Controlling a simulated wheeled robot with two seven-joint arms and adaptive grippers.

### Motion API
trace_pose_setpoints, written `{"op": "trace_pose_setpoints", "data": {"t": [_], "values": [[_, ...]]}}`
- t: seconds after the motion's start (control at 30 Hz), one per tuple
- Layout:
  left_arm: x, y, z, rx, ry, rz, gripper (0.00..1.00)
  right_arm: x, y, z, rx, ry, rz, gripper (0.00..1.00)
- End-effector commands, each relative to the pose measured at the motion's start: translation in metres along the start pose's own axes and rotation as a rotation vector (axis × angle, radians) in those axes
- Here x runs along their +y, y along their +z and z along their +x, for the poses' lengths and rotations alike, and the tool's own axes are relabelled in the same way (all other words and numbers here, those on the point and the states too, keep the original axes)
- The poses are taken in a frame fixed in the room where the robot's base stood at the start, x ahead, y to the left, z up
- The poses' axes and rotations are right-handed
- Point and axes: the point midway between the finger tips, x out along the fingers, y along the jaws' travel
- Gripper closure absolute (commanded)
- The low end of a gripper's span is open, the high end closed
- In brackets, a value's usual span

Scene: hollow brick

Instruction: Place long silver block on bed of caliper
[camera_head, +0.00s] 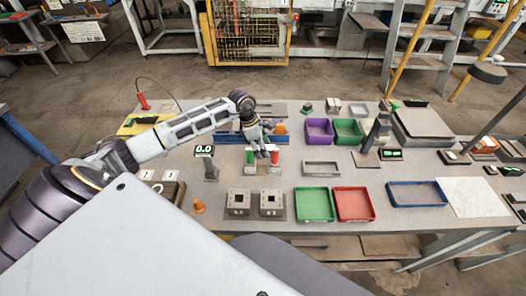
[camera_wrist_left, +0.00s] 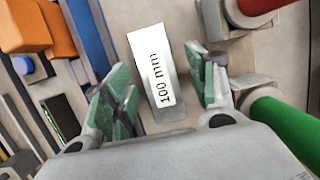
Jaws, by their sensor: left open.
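The long silver block (camera_wrist_left: 160,75), a flat bar with a white label reading "100 mm", lies on the table in the left wrist view. My left gripper (camera_wrist_left: 165,95) is open, with its green-padded fingers on either side of the block and gaps between. In the head view my left gripper (camera_head: 263,152) points down near the middle of the table and largely hides the block. A display reading 0.0 (camera_head: 204,150) stands to its left on a grey post; I cannot tell which part is the caliper's bed. My right gripper is not in view.
A red-handled piece (camera_head: 275,156) and a green-handled piece (camera_head: 250,156) stand close to my left gripper. A blue rail (camera_wrist_left: 92,40) and orange blocks (camera_wrist_left: 25,25) lie on its other side. Grey socket blocks (camera_head: 239,203) and green (camera_head: 314,205) and red (camera_head: 354,205) trays stand in front.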

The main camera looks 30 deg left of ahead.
Motion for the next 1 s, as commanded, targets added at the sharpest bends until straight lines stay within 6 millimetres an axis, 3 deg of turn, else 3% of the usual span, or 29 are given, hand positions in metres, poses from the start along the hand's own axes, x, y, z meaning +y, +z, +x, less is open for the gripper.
{"op": "trace_pose_setpoints", "data": {"t": [0.63, 1.0], "values": [[-0.0001, -0.0004, 0.0017, 0.0, 0.0, 0.0, 0.44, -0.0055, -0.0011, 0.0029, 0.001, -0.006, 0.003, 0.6], [-0.0001, -0.0004, 0.0017, 0.0, 0.0, 0.0, 0.92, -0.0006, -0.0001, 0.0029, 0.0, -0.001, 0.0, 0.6]]}}
